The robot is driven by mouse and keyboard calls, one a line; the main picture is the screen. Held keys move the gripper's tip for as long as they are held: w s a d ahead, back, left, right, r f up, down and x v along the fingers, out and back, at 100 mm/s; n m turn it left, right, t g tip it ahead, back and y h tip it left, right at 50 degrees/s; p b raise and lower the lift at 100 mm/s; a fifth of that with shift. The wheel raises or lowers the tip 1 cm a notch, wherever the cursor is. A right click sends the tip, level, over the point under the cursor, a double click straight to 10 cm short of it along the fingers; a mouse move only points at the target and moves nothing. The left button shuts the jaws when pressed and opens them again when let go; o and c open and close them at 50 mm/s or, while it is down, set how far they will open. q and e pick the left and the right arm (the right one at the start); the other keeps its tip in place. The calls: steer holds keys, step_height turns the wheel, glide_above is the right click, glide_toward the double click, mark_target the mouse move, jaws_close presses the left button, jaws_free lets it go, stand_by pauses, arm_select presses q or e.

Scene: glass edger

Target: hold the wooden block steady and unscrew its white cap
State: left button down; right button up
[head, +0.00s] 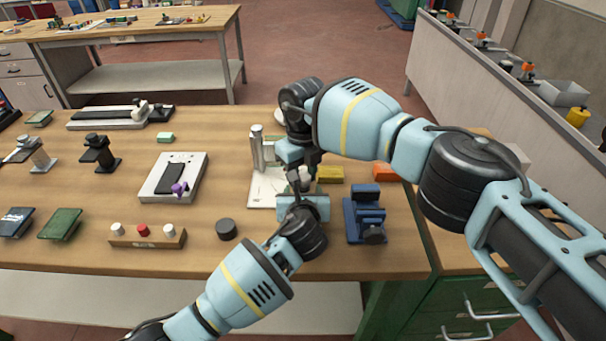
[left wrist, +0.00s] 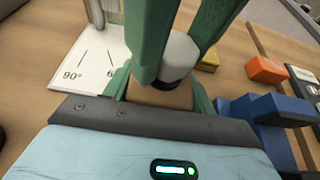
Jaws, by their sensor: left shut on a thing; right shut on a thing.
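In the left wrist view the wooden block (left wrist: 160,96) sits between the green fingers of my left gripper (left wrist: 162,92), which is shut on it. The white cap (left wrist: 180,55) stands on top of the block, above a dark ring. My right gripper (left wrist: 180,42) comes down from above, with its fingers closed around the cap's sides. In the head view my left gripper (head: 303,207) and my right gripper (head: 304,172) meet one above the other. The white cap (head: 305,176) shows only in part there, and the block is mostly hidden.
A white angle card (head: 264,190) and metal post (head: 258,148) are just left of the grippers. A blue vise (head: 366,217), yellow block (head: 329,174) and orange block (head: 384,173) lie to the right. A black puck (head: 226,229) and wooden rack (head: 147,242) stand at left.

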stand_by(0.3)
steer(key=o, duration=1.1)
steer(key=shift+c, duration=0.2)
steer(key=shift+r, duration=2.3)
steer(key=shift+c, duration=0.4)
steer(key=m, duration=0.1)
steer(key=r+m, duration=0.1)
steer(key=m, duration=0.3)
steer(key=shift+r, duration=0.3)
steer(key=m, duration=0.2)
steer(key=r+m, duration=0.1)
steer(key=m, duration=0.1)
steer(key=r+m, duration=0.1)
steer(key=m, duration=0.2)
